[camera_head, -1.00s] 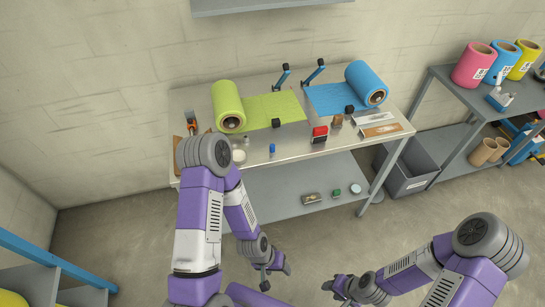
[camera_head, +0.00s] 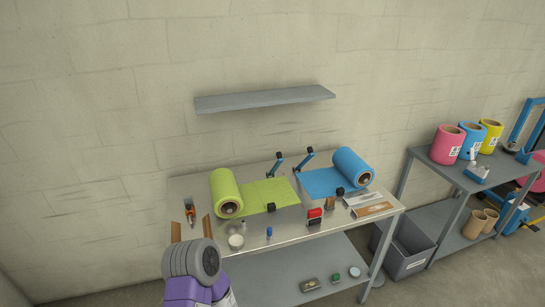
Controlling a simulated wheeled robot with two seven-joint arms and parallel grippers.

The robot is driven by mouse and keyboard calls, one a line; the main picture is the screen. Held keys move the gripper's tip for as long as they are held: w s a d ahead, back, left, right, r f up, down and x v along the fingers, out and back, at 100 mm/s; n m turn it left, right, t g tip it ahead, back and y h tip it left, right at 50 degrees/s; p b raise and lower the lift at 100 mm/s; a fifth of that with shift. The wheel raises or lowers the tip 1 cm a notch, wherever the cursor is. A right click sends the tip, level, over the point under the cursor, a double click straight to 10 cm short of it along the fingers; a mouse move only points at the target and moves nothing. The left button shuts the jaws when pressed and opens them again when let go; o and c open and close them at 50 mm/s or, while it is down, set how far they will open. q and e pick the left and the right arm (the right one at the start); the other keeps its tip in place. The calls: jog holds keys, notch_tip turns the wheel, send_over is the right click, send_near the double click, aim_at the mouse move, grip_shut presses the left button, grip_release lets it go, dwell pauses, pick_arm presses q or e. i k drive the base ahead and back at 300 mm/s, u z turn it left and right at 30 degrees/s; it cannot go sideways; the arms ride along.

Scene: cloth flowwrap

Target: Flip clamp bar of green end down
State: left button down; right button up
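A green roll (camera_head: 226,193) lies at the left of the metal table (camera_head: 290,228), with its green sheet (camera_head: 266,192) unrolled to the right. A blue roll (camera_head: 352,167) lies at the right, with its blue sheet (camera_head: 321,183) running left. Two blue clamp bars stand raised at the back of the table, one behind the green end (camera_head: 275,165) and one behind the blue end (camera_head: 304,161). Small black blocks rest at the front edges of the sheets. My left arm shows at the lower left, in front of the table. Both grippers are out of view.
A red stamp (camera_head: 315,216), a blue-capped item (camera_head: 269,232) and a white round container (camera_head: 236,241) stand along the table's front. A wall shelf (camera_head: 265,100) hangs above. A grey bin (camera_head: 404,248) and a side shelf with coloured rolls (camera_head: 449,144) are at the right.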

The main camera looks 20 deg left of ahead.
aim_at(278, 154)
jog(key=k, duration=0.3)
jog(key=u, duration=0.3)
jog(key=i, duration=1.25)
jog(key=z, duration=0.3)
